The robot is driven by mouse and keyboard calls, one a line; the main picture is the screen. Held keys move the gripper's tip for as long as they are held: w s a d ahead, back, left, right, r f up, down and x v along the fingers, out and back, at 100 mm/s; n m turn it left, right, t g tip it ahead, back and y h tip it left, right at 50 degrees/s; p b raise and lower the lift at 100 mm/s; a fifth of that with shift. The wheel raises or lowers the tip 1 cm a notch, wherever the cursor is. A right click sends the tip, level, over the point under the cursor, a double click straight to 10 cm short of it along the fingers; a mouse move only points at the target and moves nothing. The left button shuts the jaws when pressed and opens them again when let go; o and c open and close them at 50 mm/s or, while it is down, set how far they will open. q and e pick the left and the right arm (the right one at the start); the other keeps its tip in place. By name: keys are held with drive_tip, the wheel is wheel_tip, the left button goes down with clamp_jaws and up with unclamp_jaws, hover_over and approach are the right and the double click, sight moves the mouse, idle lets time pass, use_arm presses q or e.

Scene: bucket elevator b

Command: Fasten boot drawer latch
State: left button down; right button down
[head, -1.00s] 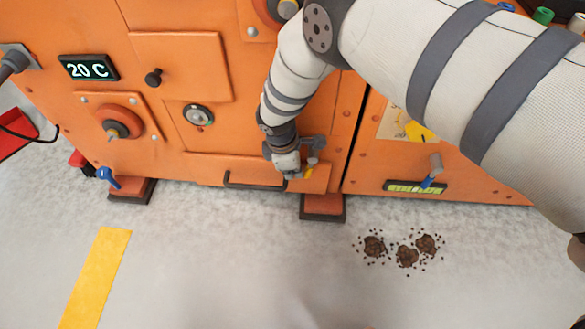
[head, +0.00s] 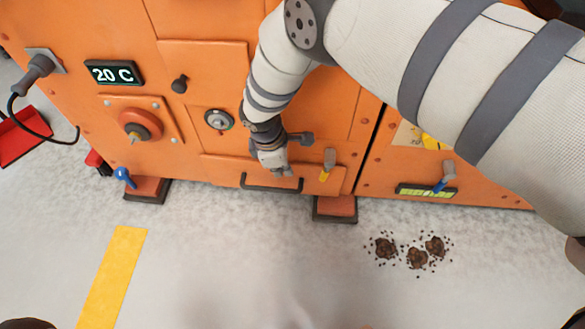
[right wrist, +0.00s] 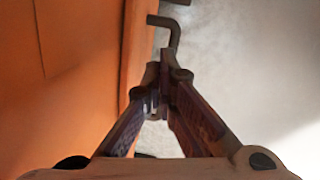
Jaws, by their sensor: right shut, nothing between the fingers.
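The boot drawer (head: 225,170) is a low orange panel with a dark bar handle (head: 270,188) at the foot of the orange machine. A small latch lever (head: 328,164), grey with a yellow lower end, stands nearly upright at the drawer's right side. My right gripper (head: 283,171) is shut and empty, just above the handle and left of the latch. In the right wrist view its fingers (right wrist: 165,72) meet at the tips, with a dark bent bar (right wrist: 165,22), likely the handle, beyond them. Whether they touch it I cannot tell. My left gripper is out of view.
A blue-handled lever (head: 445,177) over a green gauge sits right of the drawer. A round dial (head: 218,119) and a red knob (head: 140,125) are to the left. Machine feet (head: 335,208) stand on the floor.

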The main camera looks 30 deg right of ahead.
drive_tip(key=a+r, duration=0.2)
drive_tip(key=r, duration=0.1)
drive_tip(key=w+a+r, duration=0.1)
drive_tip(key=r, duration=0.1)
drive_tip(key=shift+a+p, duration=0.1)
drive_tip(key=shift+p, duration=0.3)
drive_tip(key=shift+f, duration=0.1)
